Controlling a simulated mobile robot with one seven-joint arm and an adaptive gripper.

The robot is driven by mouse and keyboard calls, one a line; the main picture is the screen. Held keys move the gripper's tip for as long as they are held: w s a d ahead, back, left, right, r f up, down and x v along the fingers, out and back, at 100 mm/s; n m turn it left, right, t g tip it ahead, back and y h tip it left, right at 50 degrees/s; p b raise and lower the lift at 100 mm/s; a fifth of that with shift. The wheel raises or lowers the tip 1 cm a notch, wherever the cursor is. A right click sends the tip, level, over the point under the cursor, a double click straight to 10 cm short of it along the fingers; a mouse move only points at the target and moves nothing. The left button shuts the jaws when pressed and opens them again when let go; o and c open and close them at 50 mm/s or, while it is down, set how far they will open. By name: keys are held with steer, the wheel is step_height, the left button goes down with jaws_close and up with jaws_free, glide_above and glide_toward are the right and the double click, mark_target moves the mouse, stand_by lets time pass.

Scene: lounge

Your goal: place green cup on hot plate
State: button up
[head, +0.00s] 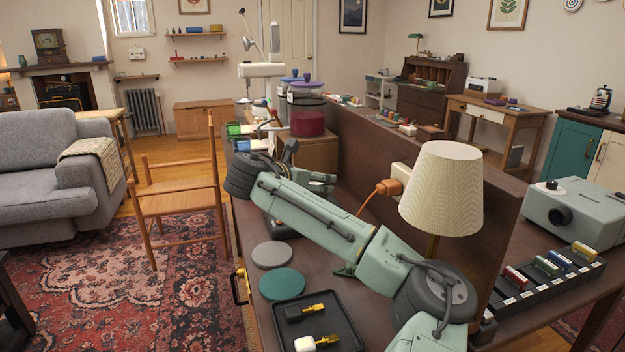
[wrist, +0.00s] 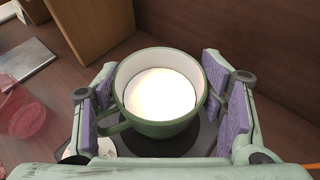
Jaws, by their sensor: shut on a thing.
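The green cup (wrist: 150,128), with a pale inside, stands upright between the purple pads of my gripper (wrist: 160,108) in the wrist view. My gripper is shut on it; the handle is at the cup's left, near the left finger. A dark round plate (wrist: 160,147), seemingly the hot plate, shows under and around the cup's base. I cannot tell whether the cup touches it. In the head view my gripper (head: 312,182) is over the dark table, partly behind my arm, and the cup cannot be made out.
A lamp (head: 442,190) and an orange plug (head: 388,188) stand right of my arm. A grey disc (head: 272,255), a teal disc (head: 282,284) and a black tray (head: 345,318) lie in front. A pink jar (head: 307,122) stands on a wooden box (head: 318,155) behind my gripper.

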steer(key=o, duration=1.6)
steer(key=shift+f, duration=0.1)
steer(key=shift+o, duration=0.2)
steer(key=b+v, duration=0.2)
steer(key=v, duration=1)
